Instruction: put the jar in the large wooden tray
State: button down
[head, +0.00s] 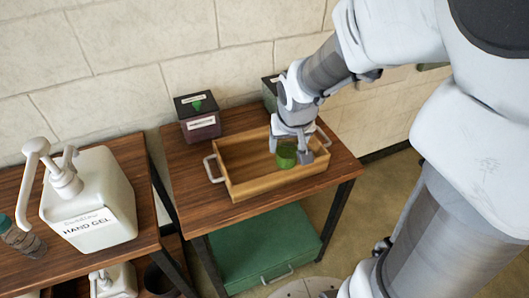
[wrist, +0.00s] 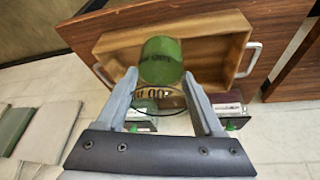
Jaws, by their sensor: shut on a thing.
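The jar, green with a clearer end, is held in my gripper (head: 291,146) over the right part of the large wooden tray (head: 240,158). The jar's green part (head: 286,157) shows below the fingers in the head view. In the wrist view the jar (wrist: 161,62) lies between the two fingers of my gripper (wrist: 160,82), with the tray (wrist: 113,48) behind it. The tray has a metal handle at each end, and the rest of its floor looks bare. I cannot tell whether the jar touches the tray floor.
A dark labelled box (head: 198,117) stands behind the tray at left, and another dark box (head: 270,92) stands behind my gripper. A white hand gel pump bottle (head: 92,200) stands on the left table. A green case (head: 262,248) sits below the tray's table.

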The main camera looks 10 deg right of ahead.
jog(key=shift+s+f, duration=0.15)
jog(key=shift+w+a+f+b, duration=0.25)
jog(key=shift+w+f+b, duration=0.3)
jog(key=shift+w+f, duration=1.3)
jog(key=shift+w+a+f+b, duration=0.3)
jog(key=shift+w+f+b, duration=0.25)
jog(key=shift+w+f, duration=1.25)
jog(key=shift+w+a+f+b, duration=0.25)
jog(key=shift+w+f+b, duration=0.3)
jog(key=shift+w+f, duration=1.3)
jog(key=shift+w+r, duration=0.15)
jog(key=shift+f, duration=0.2)
grip_release()
